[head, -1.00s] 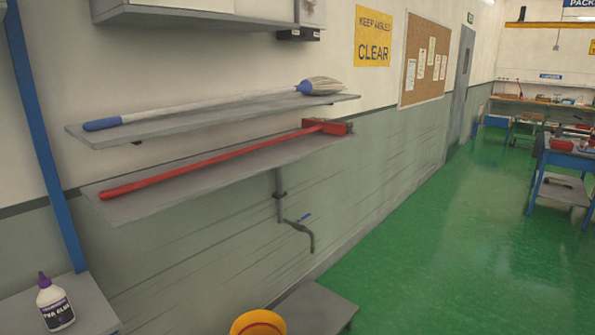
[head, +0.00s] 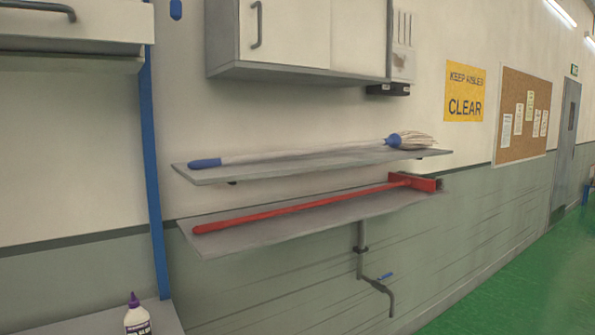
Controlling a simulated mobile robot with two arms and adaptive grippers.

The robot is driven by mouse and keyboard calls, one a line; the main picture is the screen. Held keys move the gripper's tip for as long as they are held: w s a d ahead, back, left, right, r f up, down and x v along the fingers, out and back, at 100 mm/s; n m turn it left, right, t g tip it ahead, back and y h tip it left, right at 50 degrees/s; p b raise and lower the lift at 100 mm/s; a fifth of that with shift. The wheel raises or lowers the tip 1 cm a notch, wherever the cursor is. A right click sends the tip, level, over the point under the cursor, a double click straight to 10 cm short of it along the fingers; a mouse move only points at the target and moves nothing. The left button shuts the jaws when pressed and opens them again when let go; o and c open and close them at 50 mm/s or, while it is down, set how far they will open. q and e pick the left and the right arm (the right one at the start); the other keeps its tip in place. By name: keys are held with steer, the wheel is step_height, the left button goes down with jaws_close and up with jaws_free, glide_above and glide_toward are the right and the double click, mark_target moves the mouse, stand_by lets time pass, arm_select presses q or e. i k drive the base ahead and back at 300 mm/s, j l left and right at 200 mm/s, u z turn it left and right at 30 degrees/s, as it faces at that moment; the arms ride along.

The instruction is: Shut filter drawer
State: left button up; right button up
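I see no open filter drawer that I can identify. A grey unit with a dark handle (head: 40,8) shows at the upper left, cut off by the picture edge; I cannot tell whether it is the filter drawer. Neither of my grippers shows in the head view.
A wall cabinet (head: 285,35) hangs at the top. A mop (head: 300,152) lies on the upper shelf (head: 330,163), a red broom (head: 300,207) on the lower shelf (head: 270,235). A glue bottle (head: 137,318) stands on a bench at lower left. Green floor (head: 510,290) is clear at right.

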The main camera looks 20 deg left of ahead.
mark_target(102, 27)
steer(key=u, duration=1.7)
